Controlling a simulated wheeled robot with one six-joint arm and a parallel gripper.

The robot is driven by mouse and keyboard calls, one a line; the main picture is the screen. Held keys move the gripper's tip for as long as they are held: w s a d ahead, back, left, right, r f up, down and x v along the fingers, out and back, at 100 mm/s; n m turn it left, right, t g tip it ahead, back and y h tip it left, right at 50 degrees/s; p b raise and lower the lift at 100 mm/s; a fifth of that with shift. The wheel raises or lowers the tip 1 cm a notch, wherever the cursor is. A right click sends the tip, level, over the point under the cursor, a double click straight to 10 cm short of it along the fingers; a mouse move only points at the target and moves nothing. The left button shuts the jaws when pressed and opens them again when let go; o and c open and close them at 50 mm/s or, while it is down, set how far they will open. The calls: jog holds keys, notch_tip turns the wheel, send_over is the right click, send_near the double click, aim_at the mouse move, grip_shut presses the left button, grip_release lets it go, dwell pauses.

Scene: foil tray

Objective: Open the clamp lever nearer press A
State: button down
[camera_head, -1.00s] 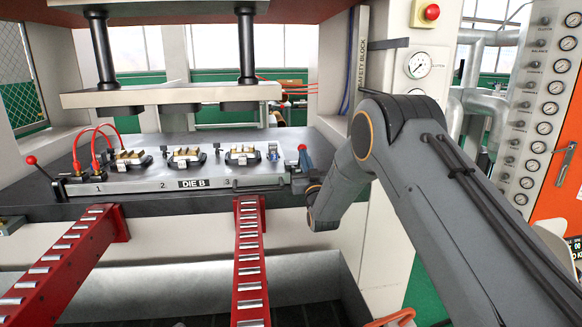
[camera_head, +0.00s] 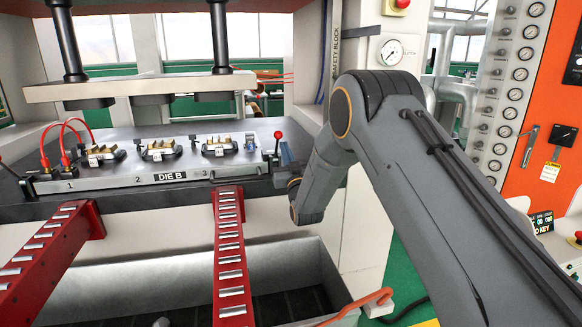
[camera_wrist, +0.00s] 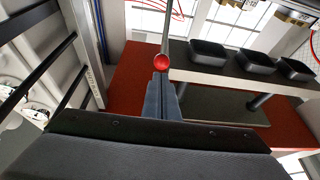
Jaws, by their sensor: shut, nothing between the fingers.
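A clamp lever with a red knob (camera_head: 278,135) stands roughly upright at the right end of the die labelled DIE B (camera_head: 110,183). The other lever, its rod (camera_head: 10,170) leaning left, is cut by the left picture edge. My gripper (camera_head: 287,154) is just right of the upright lever, its fingers shut and empty. In the wrist view the shut fingers (camera_wrist: 165,88) point at the red knob (camera_wrist: 161,62), which appears just beyond their tips. Whether they touch it I cannot tell. No press A label is readable.
Two red roller rails (camera_head: 229,255) run from the press bed toward me. The upper press plate (camera_head: 150,86) hangs above the die. A white press column (camera_head: 308,110) stands close behind my gripper. Red hoses (camera_head: 75,130) rise at the die's left.

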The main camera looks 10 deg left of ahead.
jog(key=r+b+v, duration=0.1)
jog(key=b+v, duration=0.1)
jog(key=v, duration=0.8)
jog(key=s+d+f+m+g+h, duration=0.1)
jog(key=s+d+f+g+h, duration=0.35)
jog(key=d, duration=0.45)
jog(key=s+d+f+m+g+h, duration=0.25)
jog(key=s+d+f+g, duration=0.3)
jog(key=d, duration=0.45)
jog(key=s+d+f+g, duration=0.1)
jog(key=s+d+g, duration=0.2)
jog(key=s, duration=0.7)
jog(key=s+d+m+g+h, duration=0.1)
jog(key=s+d+g, duration=0.2)
jog(key=s, duration=0.7)
jog(key=s+d+f+g+h, duration=0.1)
jog(key=s+d+g, duration=0.3)
jog(key=s, duration=0.6)
jog(key=shift+d+f, duration=0.3)
jog(key=shift+d, duration=0.3)
